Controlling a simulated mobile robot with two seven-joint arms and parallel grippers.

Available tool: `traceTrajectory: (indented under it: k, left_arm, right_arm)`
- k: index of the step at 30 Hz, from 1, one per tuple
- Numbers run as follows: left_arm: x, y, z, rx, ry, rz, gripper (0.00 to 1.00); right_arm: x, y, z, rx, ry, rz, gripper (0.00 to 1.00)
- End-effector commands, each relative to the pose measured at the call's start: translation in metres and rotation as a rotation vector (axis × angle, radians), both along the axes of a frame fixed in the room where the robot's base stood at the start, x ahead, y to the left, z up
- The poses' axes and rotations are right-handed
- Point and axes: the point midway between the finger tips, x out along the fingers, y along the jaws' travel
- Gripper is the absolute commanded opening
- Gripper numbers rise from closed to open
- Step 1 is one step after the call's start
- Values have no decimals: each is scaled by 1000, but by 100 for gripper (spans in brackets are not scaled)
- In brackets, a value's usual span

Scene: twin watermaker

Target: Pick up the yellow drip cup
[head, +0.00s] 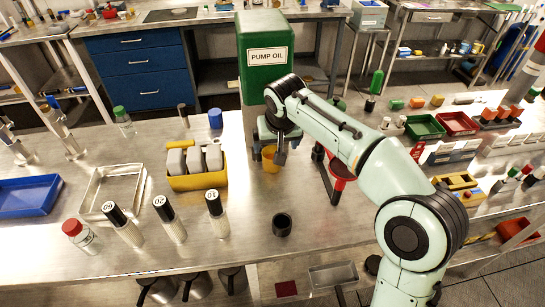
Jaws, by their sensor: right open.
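The yellow drip cup (269,160) stands on the metal bench, in front of the green pump oil container (262,75). My right gripper (281,158) is open, pointing down right at the cup. Its dark fingers overlap the cup's right side in the head view. I cannot tell whether a finger touches the cup or only hangs in front of it. My left gripper is out of view.
A yellow caddy with grey blocks (198,182) stands left of the cup. A black cup (282,224) and several numbered bottles (170,218) stand nearer the front. A red funnel (341,170) is at the right, close to my arm.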

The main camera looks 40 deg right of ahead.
Motion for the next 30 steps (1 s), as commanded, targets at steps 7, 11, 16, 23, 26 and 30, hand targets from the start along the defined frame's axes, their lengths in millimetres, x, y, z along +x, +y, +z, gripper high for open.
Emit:
traceTrajectory:
  k: [7,11,16,23,26,30]
  left_arm:
    - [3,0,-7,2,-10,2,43]
    - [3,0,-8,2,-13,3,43]
    - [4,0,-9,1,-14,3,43]
    - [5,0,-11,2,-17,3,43]
    - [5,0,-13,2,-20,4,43]
    - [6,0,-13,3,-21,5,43]
  right_arm:
    - [16,-9,-47,0,4,-1,93]
    - [22,-11,-59,0,3,1,93]
    - [25,-13,-66,1,2,0,93]
    - [39,-23,-92,1,4,0,93]
    - [44,-24,-105,2,4,1,93]
    - [46,-25,-108,0,0,1,93]
